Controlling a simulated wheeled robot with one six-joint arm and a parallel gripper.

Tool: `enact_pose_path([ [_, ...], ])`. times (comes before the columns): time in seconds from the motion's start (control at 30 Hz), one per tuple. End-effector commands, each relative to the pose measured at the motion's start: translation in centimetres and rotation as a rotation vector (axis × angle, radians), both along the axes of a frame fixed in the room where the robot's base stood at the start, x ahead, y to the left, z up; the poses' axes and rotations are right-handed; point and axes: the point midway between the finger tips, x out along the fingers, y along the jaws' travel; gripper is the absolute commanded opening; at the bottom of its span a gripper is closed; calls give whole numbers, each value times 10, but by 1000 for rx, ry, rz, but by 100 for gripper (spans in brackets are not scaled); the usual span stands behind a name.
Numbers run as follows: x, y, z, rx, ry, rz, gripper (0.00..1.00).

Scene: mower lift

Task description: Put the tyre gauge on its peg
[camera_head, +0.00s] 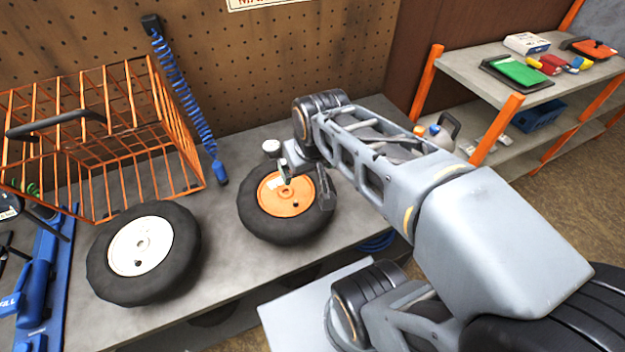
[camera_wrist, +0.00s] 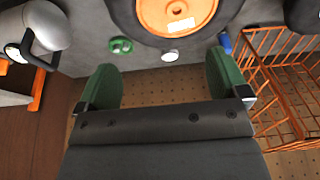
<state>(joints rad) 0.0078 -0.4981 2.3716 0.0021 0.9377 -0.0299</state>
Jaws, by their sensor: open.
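My gripper (camera_head: 308,180) is open above the wheel with the orange hub (camera_head: 284,196), which lies on the bench. In the wrist view my gripper (camera_wrist: 165,84) shows two green finger pads apart, with nothing between them. I cannot make out the tyre gauge for certain. A small dark item with a pale face (camera_head: 8,206) is cut off at the left edge of the head view, and I cannot tell if it is the gauge. The pegboard (camera_head: 290,70) stands behind the bench, and no bare peg can be made out on it.
An orange wire basket (camera_head: 115,150) and a coiled blue hose (camera_head: 182,95) are at the back left. A wheel with a white hub (camera_head: 140,247) lies in front of the basket. A small white-topped item (camera_head: 271,147) and a green ring (camera_wrist: 120,45) are near the orange-hubbed wheel.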

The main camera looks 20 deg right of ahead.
Motion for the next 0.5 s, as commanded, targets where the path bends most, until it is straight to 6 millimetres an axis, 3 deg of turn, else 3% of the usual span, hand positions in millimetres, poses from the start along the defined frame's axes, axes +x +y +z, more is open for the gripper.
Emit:
enact_pose_path([
  [0.2, -26, 2, -14, 5, -26, -13, 93],
  [0.5, -29, 2, -17, 6, -29, -15, 93],
])
